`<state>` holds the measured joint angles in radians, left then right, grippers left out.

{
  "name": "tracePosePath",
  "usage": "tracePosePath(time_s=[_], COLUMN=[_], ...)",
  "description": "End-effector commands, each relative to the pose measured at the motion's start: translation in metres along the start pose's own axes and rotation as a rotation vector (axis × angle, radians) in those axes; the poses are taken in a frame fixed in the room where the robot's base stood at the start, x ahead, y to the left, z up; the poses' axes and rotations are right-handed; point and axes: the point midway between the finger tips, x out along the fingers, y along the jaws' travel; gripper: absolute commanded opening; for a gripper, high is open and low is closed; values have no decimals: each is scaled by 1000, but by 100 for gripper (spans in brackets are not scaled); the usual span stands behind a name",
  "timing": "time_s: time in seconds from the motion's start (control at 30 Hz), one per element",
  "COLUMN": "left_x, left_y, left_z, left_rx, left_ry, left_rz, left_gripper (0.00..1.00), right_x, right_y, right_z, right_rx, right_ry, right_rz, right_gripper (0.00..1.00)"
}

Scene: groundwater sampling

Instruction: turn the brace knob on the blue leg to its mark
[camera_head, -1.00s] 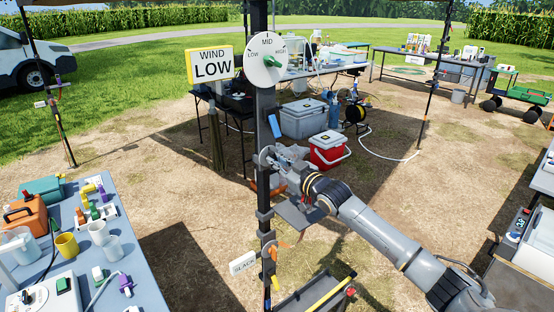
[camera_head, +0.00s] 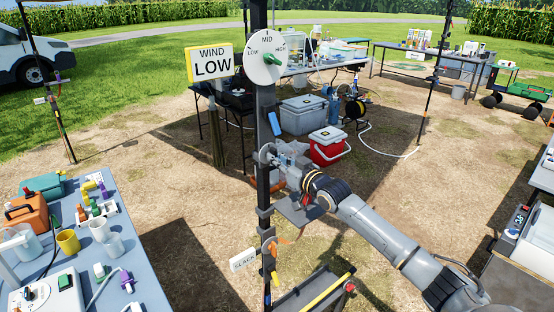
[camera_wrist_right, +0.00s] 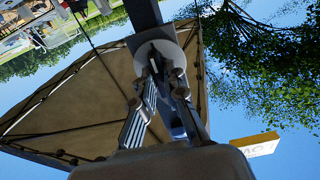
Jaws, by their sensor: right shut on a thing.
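The dark leg (camera_head: 264,103) stands upright in the middle of the head view, with a blue band (camera_head: 274,124) on it. A pale round plate (camera_head: 265,154) sits on the leg below the band. My right gripper (camera_head: 277,158) is at this plate, coming from the right. In the right wrist view, its two fingers (camera_wrist_right: 155,85) are closed in front of the pale plate (camera_wrist_right: 183,47), shut on the brace knob. The fingers hide most of the knob, and I cannot read its mark. My left gripper is not in view.
A dial (camera_head: 265,60) marked LOW, MID and HIGH and a WIND LOW sign (camera_head: 211,65) are above. A SLACK tag (camera_head: 243,259) and an orange handle (camera_head: 274,246) are lower on the leg. A cluttered table (camera_head: 143,278) stands at left; coolers (camera_head: 328,146) stand behind.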

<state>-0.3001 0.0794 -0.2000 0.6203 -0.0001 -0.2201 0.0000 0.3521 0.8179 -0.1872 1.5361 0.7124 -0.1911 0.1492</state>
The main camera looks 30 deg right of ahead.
Motion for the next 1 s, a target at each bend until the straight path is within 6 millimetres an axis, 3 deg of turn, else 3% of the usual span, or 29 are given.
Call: tracePosePath(time_s=[0.03, 0.07, 0.17, 0.57, 0.77, 1.0], left_x=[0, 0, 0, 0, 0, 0], left_y=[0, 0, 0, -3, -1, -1], left_z=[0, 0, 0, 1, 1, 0], left_rx=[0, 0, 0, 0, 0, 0], left_ry=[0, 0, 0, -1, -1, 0], left_rz=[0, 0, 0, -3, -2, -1], left_gripper=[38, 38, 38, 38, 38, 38], right_x=[0, 0, 0, -4, -26, -65], right_y=[0, 0, 0, 0, -1, -1], right_z=[3, 3, 2, 2, 3, 3], right_rx=[4, 4, 3, 1, 0, -1], right_ry=[-5, -5, -4, -3, -4, -6], right_rz=[-1, -1, -1, -1, -1, -1], right_gripper=[0, 13, 34, 34, 34, 34])
